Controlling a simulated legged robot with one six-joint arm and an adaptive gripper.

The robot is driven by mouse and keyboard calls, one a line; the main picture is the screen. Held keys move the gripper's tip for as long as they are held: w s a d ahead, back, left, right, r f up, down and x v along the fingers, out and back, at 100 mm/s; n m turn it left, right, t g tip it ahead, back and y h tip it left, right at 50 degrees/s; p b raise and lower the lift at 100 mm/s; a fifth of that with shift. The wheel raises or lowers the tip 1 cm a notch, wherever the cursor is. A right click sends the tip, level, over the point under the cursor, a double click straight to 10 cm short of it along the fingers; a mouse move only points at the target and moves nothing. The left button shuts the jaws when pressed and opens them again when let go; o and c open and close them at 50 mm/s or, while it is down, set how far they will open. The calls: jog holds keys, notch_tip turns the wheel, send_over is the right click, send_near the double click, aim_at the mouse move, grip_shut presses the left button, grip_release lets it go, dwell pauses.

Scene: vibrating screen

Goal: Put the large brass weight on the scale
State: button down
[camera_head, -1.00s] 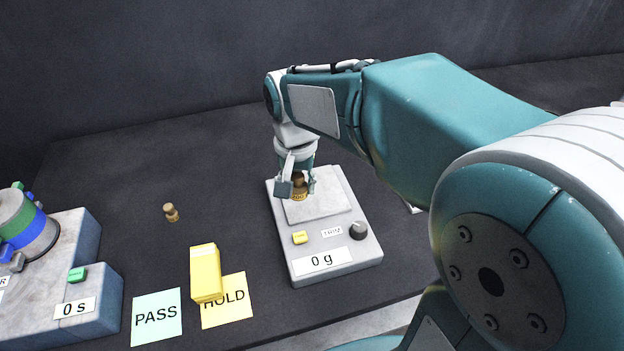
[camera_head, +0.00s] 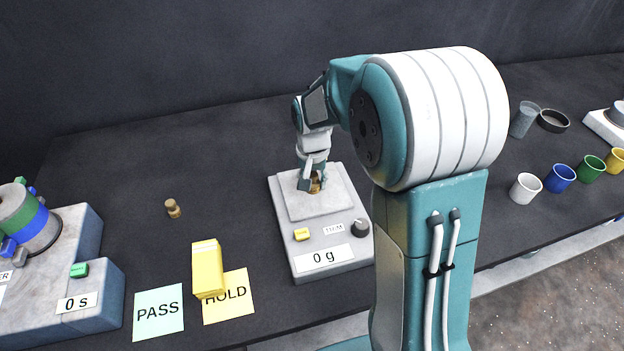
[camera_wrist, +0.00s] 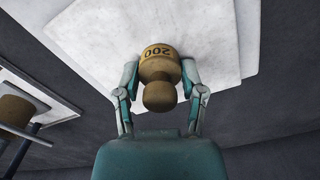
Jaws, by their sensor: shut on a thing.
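The large brass weight, marked 200, shows in the wrist view (camera_wrist: 159,68) with its knob toward the camera. My gripper (camera_wrist: 160,82) is shut on it, one finger on each side. In the head view my gripper (camera_head: 313,184) is over the pan of the scale (camera_head: 333,208), and the weight (camera_head: 316,187) is partly hidden by the fingers. The weight is at or just above the pan; I cannot tell whether it touches. The scale display (camera_head: 323,257) reads 0 g.
A smaller brass weight (camera_head: 173,208) stands on the dark table left of the scale. A yellow box (camera_head: 207,268) stands by the HOLD card (camera_head: 228,296), beside the PASS card (camera_head: 158,311). A timer machine (camera_head: 90,285) is at left. Several cups (camera_head: 560,178) stand at right.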

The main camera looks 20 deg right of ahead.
jog(key=shift+d, duration=0.25)
jog(key=shift+c, duration=0.9)
grip_release()
jog(key=shift+a, duration=0.2)
